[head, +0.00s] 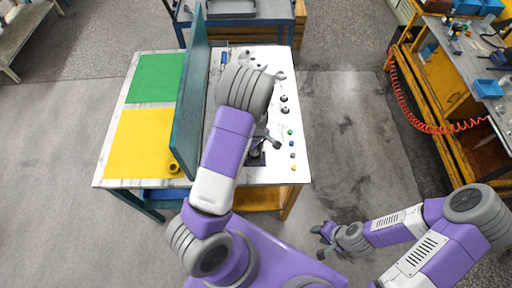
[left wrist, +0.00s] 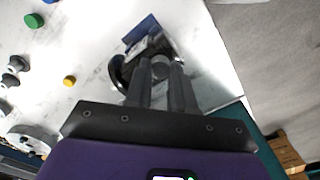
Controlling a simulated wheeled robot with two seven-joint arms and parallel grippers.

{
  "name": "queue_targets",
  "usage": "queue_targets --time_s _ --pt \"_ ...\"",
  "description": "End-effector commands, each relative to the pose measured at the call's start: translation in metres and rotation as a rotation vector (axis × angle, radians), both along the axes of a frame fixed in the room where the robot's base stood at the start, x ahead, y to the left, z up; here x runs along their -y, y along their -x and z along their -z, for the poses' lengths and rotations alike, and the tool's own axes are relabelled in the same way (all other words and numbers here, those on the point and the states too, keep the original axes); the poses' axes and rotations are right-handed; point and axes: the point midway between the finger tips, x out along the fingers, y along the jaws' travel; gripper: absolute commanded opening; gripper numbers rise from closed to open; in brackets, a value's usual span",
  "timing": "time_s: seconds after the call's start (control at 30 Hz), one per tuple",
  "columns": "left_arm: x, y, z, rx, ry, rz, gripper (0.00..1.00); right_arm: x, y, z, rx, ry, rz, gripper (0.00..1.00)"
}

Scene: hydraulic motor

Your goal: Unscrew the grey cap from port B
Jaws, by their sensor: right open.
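The hydraulic motor (head: 256,158) is a dark body on the white part of the table, mostly hidden under my left arm in the head view. In the left wrist view the motor (left wrist: 130,62) shows a blue block (left wrist: 141,30) and a dark curved part. A round grey cap (left wrist: 160,67) sits between the tips of my left gripper (left wrist: 161,80), with a finger touching each side. No port lettering is readable. In the head view my left gripper (head: 262,138) is partly hidden by its wrist. My right gripper (head: 326,240) is open and empty, off the table's near right side.
A tall teal panel (head: 190,100) stands left of my left arm. Small green (head: 290,132), blue (head: 292,143) and yellow (head: 294,168) pieces lie at the right edge.

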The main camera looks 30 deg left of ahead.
Motion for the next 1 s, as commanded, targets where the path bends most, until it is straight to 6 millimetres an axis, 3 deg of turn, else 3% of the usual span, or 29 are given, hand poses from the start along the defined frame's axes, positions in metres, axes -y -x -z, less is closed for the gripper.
queue_targets --time_s 0.07,0.47,0.57,0.83,1.0 --pt "0.0 0.0 0.0 0.001 0.0 0.001 0.36 0.0 0.0 0.0 0.0 0.0 0.0 0.43" --pt "0.0 0.001 0.0 0.0 0.001 0.023 0.36 0.0 0.0 -0.001 0.0 0.0 0.0 0.43" --pt "0.0 0.0 0.001 0.001 0.001 0.154 0.36 0.0 0.0 0.004 0.0 0.0 0.0 0.43" --pt "0.0 0.001 0.002 0.0 0.001 0.719 0.36 0.0 0.0 0.019 0.0 0.0 0.0 0.43" --pt "0.0 0.0 0.001 -0.001 0.0 0.897 0.36 0.0 0.0 0.022 0.0 0.0 0.0 0.43"
